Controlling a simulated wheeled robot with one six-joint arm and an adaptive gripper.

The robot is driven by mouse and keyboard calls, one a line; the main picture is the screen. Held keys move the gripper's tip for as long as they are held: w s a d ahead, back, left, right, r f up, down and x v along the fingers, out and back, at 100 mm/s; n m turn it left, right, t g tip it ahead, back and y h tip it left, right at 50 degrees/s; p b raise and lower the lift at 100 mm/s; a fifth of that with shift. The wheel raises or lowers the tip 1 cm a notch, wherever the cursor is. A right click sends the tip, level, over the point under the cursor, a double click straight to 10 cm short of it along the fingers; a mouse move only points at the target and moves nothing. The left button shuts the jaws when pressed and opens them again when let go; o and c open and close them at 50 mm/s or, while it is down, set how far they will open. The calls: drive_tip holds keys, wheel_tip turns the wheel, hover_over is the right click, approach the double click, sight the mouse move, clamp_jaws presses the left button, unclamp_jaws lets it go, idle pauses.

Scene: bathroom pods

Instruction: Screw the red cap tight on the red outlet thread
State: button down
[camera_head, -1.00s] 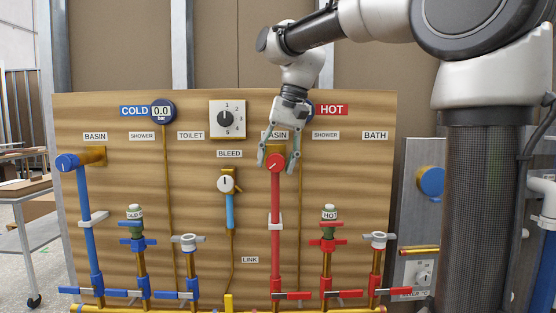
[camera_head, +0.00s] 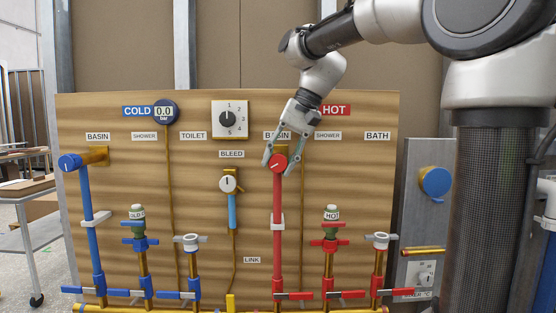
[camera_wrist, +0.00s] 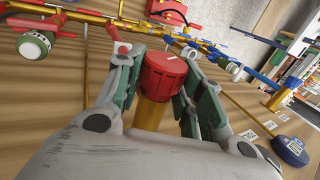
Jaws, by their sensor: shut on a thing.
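The red cap (camera_head: 278,162) with a white mark on its face sits at the top of the red hot basin pipe (camera_head: 277,205). In the wrist view the red cap (camera_wrist: 165,74) is at the end of a brass outlet (camera_wrist: 149,113); the cap hides the thread. My gripper (camera_head: 281,160) comes down from the upper right. It is shut on the cap, with one green-padded finger on each side in the wrist view (camera_wrist: 163,85).
A blue cap (camera_head: 68,163) sits on the cold basin outlet at left. A white-topped bleed valve (camera_head: 228,183) and the hot shower valve (camera_head: 330,225) stand lower on the wooden board (camera_head: 200,160).

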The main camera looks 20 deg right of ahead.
drive_tip(key=shift+d, duration=0.1)
drive_tip(key=c, duration=0.9)
unclamp_jaws()
drive_tip(key=shift+o, duration=0.2)
drive_tip(key=shift+r, duration=0.1)
drive_tip(key=v, duration=1.2)
drive_tip(key=shift+s+d, duration=0.1)
